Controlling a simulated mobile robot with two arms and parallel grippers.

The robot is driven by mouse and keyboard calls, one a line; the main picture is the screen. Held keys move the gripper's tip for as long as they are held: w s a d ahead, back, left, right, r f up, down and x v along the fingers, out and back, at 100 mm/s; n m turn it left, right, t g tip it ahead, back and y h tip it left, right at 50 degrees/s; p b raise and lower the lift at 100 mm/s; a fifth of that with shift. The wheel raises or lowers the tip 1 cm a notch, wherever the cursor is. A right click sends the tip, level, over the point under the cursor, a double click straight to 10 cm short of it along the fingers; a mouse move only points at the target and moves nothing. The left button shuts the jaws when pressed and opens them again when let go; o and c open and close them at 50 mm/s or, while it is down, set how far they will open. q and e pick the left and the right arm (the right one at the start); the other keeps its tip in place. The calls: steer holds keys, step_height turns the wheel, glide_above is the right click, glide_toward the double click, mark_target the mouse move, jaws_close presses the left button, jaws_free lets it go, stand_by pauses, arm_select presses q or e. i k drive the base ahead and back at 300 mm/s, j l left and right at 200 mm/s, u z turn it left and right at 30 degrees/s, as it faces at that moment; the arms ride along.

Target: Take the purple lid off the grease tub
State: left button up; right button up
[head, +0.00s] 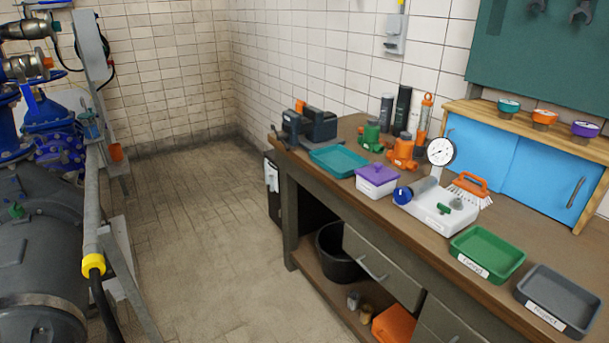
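A white tub (376,187) with a purple lid (378,174) stands on the workbench, between a teal tray and a white test stand with a gauge. The lid sits on top of the tub. A label on the tub's front is too small to read. A small jar with a purple top (585,129) stands at the right end of the wooden cabinet's top. Neither of my grippers is in view.
The workbench (340,133) also holds a teal tray (338,161), a gauge stand (437,206), an orange brush (470,187), a green tray (488,253) and a grey tray (558,300). Blue pumps and pipes (50,125) fill the left. The tiled floor (200,220) between is clear.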

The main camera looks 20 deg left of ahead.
mark_target(377, 174)
steer(key=u, duration=0.25)
steer(key=i+j+z, duration=0.3)
steer(key=i+j, duration=0.15)
steer(key=i+j+z, duration=0.25)
steer(key=j, duration=0.35)
steer(key=i, duration=0.1)
